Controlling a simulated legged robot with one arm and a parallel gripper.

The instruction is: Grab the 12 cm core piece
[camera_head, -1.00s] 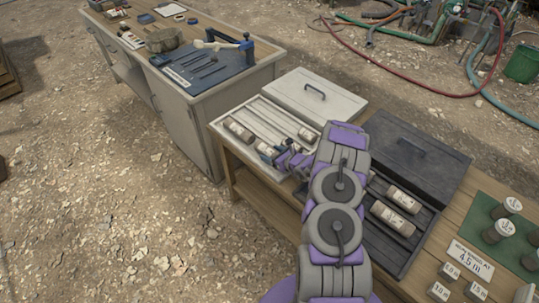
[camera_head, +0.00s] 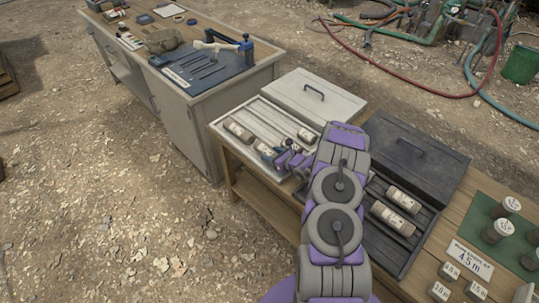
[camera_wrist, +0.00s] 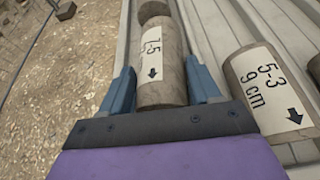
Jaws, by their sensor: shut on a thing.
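My gripper (camera_wrist: 158,68) is shut on a brown, cylindrical core piece (camera_wrist: 172,88), with one blue finger on each side of it. The piece has a white label with a black arrow; its full text cannot be read here. A thicker core piece marked "5-3 9 cm" (camera_wrist: 240,72) lies to its right, apart from the fingers. In the head view, my gripper (camera_head: 277,157) is low over the light grey core box (camera_head: 228,121), which holds several core pieces. I cannot tell whether the held piece is clear of the box floor.
The box's grey lid (camera_head: 330,103) lies behind it. A dark box (camera_head: 400,250) with core pieces (camera_head: 403,199) stands to the right, beside a green mat (camera_head: 480,212) and a "4.5 m" sign (camera_head: 470,261). A workbench (camera_head: 193,130) stands at the left.

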